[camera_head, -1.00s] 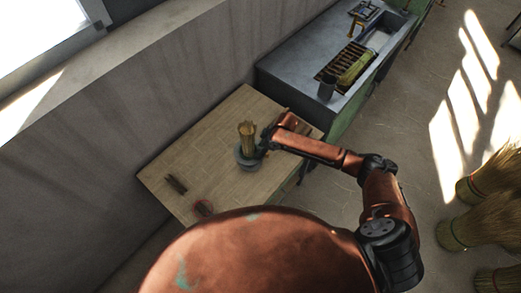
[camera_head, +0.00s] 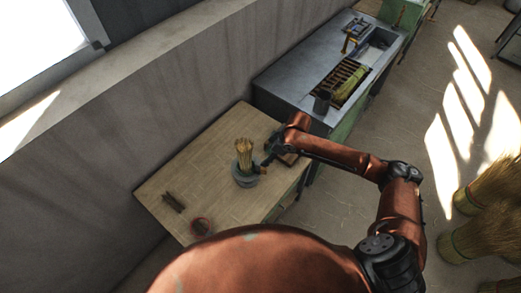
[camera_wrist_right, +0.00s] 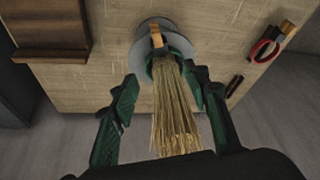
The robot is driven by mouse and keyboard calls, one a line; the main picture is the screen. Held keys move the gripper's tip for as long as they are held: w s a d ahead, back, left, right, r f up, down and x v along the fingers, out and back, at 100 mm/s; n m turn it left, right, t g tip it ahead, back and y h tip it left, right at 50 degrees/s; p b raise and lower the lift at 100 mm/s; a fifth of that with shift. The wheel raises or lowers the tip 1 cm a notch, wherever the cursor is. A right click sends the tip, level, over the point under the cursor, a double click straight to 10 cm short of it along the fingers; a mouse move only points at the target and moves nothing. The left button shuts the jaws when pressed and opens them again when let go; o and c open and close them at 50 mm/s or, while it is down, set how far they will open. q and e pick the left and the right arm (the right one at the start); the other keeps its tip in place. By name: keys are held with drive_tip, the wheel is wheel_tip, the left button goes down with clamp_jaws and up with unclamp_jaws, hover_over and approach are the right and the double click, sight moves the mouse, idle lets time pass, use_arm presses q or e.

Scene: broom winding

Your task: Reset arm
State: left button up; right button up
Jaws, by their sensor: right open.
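A straw bundle (camera_head: 244,153) stands upright in a round grey holder (camera_head: 246,181) on the wooden table (camera_head: 205,160). My right gripper (camera_head: 262,166) is just right of the bundle and holder. In the right wrist view my right gripper (camera_wrist_right: 166,90) has its two green fingers spread apart. The straw bundle (camera_wrist_right: 175,110) shows in the space between them, and the grey holder (camera_wrist_right: 150,24) lies beyond with a tan piece (camera_wrist_right: 156,38) at its middle. I cannot tell whether a finger touches the straw. My left gripper is out of view.
Small dark items (camera_head: 173,202) and a reddish round item (camera_head: 201,226) lie at the table's near left. A brown wooden block (camera_wrist_right: 50,28) is at the other end. A grey sink counter (camera_head: 285,85) adjoins the table. Straw bundles (camera_head: 465,240) stand on the floor at right.

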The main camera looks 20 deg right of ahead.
drive_tip(key=shift+r, duration=0.15)
drive_tip(key=s+a+f+m+t, duration=0.1)
drive_tip(key=s+a+f, duration=0.15)
drive_tip(key=s, duration=0.35)
drive_tip(key=s+a+f+m, duration=0.1)
drive_tip(key=s+a+f, duration=0.15)
drive_tip(key=s, duration=0.25)
drive_tip(key=s+d+f+m+h, duration=0.2)
drive_tip(key=s+d+m+h, duration=0.5)
drive_tip(key=s+d, duration=1.3)
wheel_tip(320, 180, down, 36)
drive_tip(key=s+a+m+g+y+b, duration=0.1)
drive_tip(key=s+a+y+b, duration=0.15)
drive_tip(key=b, duration=0.35)
drive_tip(key=s+f+g+b, duration=0.1)
drive_tip(key=s+f+b, duration=0.3)
drive_tip(key=s+f, duration=1.5)
wheel_tip(320, 180, down, 3)
drive_tip(key=shift+s+r+g, duration=0.2)
drive_tip(key=shift+s+g, duration=0.1)
